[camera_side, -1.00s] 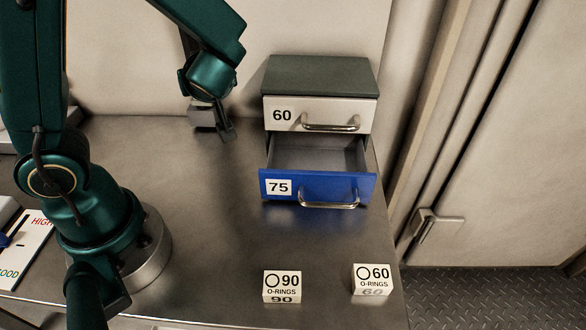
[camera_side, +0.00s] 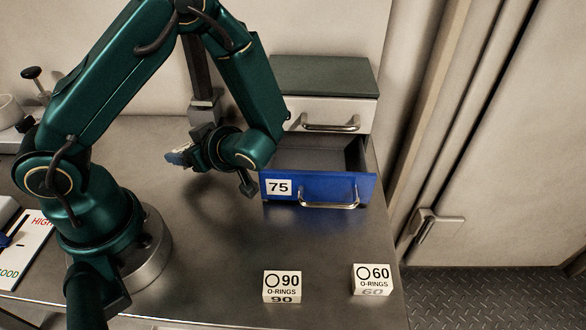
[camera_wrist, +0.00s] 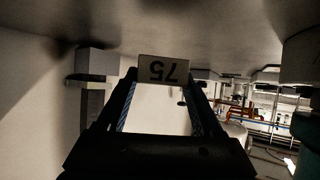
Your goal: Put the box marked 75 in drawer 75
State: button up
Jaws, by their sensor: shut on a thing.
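The box marked 75 (camera_wrist: 163,70) shows in the wrist view between my fingertips, its label upside down in the picture. My gripper (camera_wrist: 163,80) is shut on it. In the side view my gripper (camera_side: 178,158) is above the table, left of the drawers and pointing left; I cannot make out the box there. Blue drawer 75 (camera_side: 315,187) is pulled open, and the part of its inside that shows is empty. My arm hides its back left part.
A closed white drawer (camera_side: 350,115) sits above the blue one, its label hidden by my arm. Box 90 (camera_side: 282,281) and box 60 (camera_side: 372,278) stand near the table's front edge. A grey post (camera_side: 200,70) stands behind my gripper. The middle of the table is clear.

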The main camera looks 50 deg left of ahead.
jog(key=shift+f, duration=1.5)
jog(key=shift+c, duration=1)
jog(key=o, duration=1.5)
jog(key=shift+o, duration=0.2)
